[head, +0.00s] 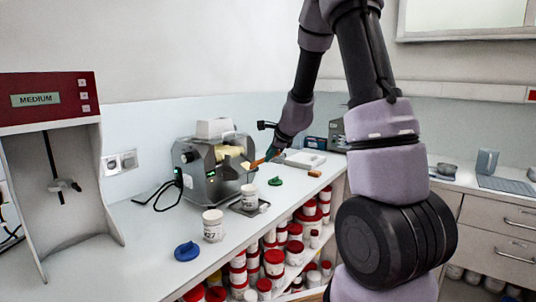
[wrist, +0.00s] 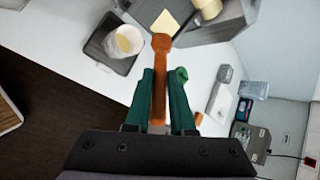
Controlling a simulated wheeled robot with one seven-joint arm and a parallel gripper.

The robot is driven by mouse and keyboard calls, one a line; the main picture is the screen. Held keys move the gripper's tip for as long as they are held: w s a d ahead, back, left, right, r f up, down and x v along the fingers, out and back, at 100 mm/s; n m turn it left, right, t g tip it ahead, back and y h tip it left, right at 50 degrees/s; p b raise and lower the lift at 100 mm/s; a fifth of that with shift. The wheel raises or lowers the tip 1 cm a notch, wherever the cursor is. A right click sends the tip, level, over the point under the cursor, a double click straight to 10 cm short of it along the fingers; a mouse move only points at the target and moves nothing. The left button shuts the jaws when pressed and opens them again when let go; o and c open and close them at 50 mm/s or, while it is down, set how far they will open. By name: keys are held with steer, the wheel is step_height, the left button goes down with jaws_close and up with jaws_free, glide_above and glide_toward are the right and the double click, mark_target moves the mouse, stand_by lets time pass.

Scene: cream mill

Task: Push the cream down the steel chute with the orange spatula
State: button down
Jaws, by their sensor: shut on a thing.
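My gripper (wrist: 160,88) is shut on the orange spatula (wrist: 160,60), which points away from me between the green fingers. The spatula's tip is at the lower edge of a pale cream patch (wrist: 166,22) on the steel chute (wrist: 190,35); I cannot tell if they touch. In the head view the spatula (head: 260,162) reaches left toward the grey mill (head: 203,182), with pale rollers on top. An open white jar (wrist: 124,42) with some cream inside stands on a dark scale (wrist: 97,47) below the chute. The jar also shows in the head view (head: 249,196).
A green lid (head: 275,181) lies right of the jar. Nearer stand a white labelled jar (head: 213,226) and a blue lid (head: 187,251). An orange-handled tool (head: 314,173) lies at the counter edge. Shelves below hold many red-lidded jars (head: 274,262).

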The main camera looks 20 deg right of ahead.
steer(key=shift+w+a+r, duration=0.4)
steer(key=shift+w+a, duration=0.15)
steer(key=shift+w, duration=0.2)
steer(key=shift+w+a+r, duration=0.45)
steer(key=shift+w+a, duration=0.15)
steer(key=shift+w, duration=0.15)
steer(key=shift+w+a+r, duration=0.4)
steer(key=shift+w+a, duration=0.15)
steer(key=shift+w, duration=0.2)
step_height(320, 180, up, 6)
steer(key=s+d, duration=0.1)
steer(key=s, duration=0.1)
steer(key=shift+d+f, duration=0.2)
steer(key=shift+d, duration=0.1)
steer(key=shift+r, duration=0.1)
steer(key=shift+s+d+r, duration=0.2)
steer(key=shift+s+r, duration=0.1)
steer(key=shift+r, duration=0.35)
steer(key=shift+s+d+r, duration=0.15)
steer(key=shift+s+r, duration=0.1)
steer(key=shift+r, duration=0.35)
